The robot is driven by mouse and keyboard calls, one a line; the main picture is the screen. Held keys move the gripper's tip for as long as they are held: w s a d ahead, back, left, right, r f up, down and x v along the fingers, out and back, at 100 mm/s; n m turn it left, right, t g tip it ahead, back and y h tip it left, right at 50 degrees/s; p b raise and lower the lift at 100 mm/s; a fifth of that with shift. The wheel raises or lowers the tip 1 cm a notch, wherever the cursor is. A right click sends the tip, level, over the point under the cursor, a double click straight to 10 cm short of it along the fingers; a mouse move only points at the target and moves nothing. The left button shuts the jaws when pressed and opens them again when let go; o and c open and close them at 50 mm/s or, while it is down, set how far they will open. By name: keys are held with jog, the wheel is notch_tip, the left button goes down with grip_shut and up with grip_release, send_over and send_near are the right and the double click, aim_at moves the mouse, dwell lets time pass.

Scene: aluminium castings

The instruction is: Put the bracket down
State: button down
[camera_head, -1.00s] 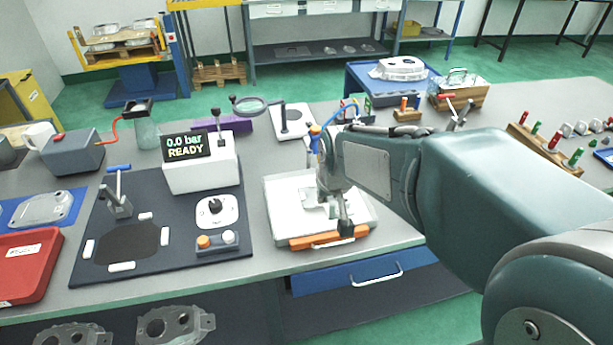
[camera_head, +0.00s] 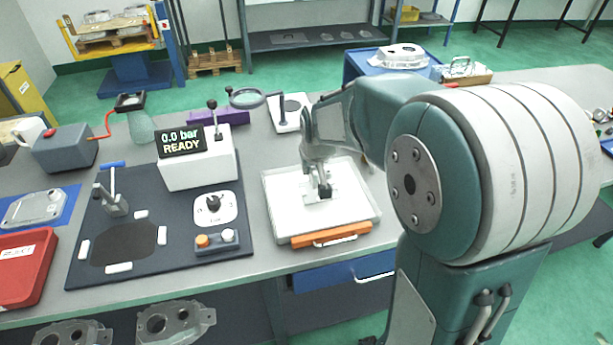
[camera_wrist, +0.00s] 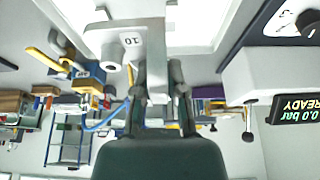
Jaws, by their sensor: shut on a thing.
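The bracket (camera_wrist: 128,42) is a pale grey metal part with a round boss and a label reading "10". In the wrist view, which looks upside down, its upright web sits between the two fingers of my gripper (camera_wrist: 158,85). In the head view my gripper (camera_head: 322,193) points down over the white tray (camera_head: 350,220) on the bench, shut on the bracket. There the bracket is pale against the tray and partly hidden by the gripper. I cannot tell whether it touches the tray floor.
The tray has an orange handle (camera_head: 330,236) at its front edge. To its left stand the white display box (camera_head: 200,170) and a dark mat (camera_head: 100,240) with a toggle clamp (camera_head: 113,200). A magnifier (camera_head: 247,97) stands behind. A red bin (camera_head: 25,270) is far left.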

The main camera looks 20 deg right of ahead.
aim_at(307, 184)
jog(key=w+f, duration=0.2)
jog(key=f, duration=0.1)
jog(key=shift+w+d, duration=0.15)
jog(key=shift+w, duration=0.2)
jog(key=shift+w+f, duration=0.1)
jog(key=shift+f, duration=1.55)
jog(key=shift+f, duration=0.15)
jog(key=c, duration=0.7)
grip_release()
